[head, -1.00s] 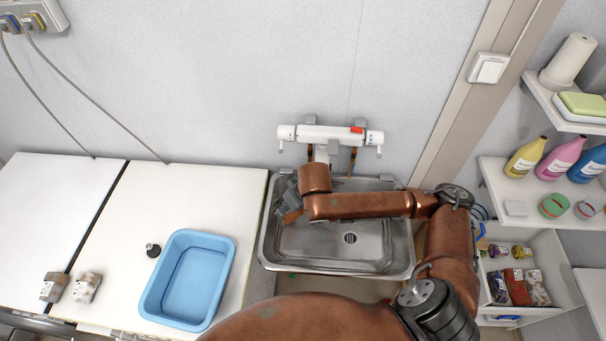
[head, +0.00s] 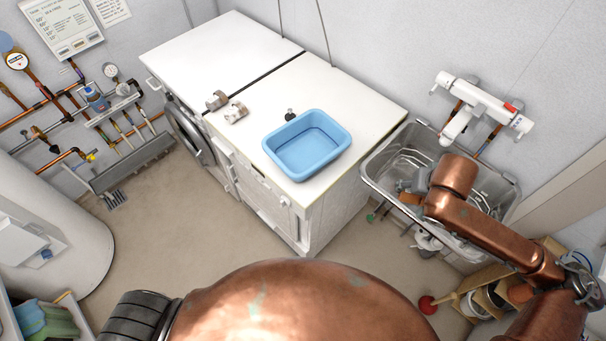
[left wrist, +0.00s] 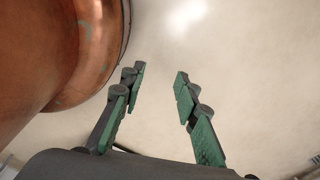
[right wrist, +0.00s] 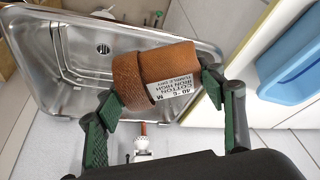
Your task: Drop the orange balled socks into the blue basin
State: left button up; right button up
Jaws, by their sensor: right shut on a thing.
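The orange balled socks (right wrist: 172,66), rust-brown with a white printed label, are between the fingers of my right gripper (right wrist: 160,92). That gripper is shut on them, above the steel sink in the right wrist view. In the head view my right forearm reaches over the sink and mostly hides the gripper and socks. The blue basin (head: 306,165) stands on the white worktop left of the sink and looks empty. Its edge also shows at the upper right of the right wrist view (right wrist: 283,70). My left gripper (left wrist: 160,78) is open and empty above the pale floor.
The metal sink (head: 378,172) with a white wall tap (head: 482,103) lies right of the worktop (head: 345,87). Two greyish-brown bundles (head: 217,100) (head: 236,112) and a small dark object (head: 290,116) sit near the basin. Pipes and gauges line the left wall.

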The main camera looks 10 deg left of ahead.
aim_at(312, 157)
jog(key=k, duration=0.2)
jog(key=u, duration=1.55)
jog(key=i, duration=2.3)
jog(key=z, duration=2.5)
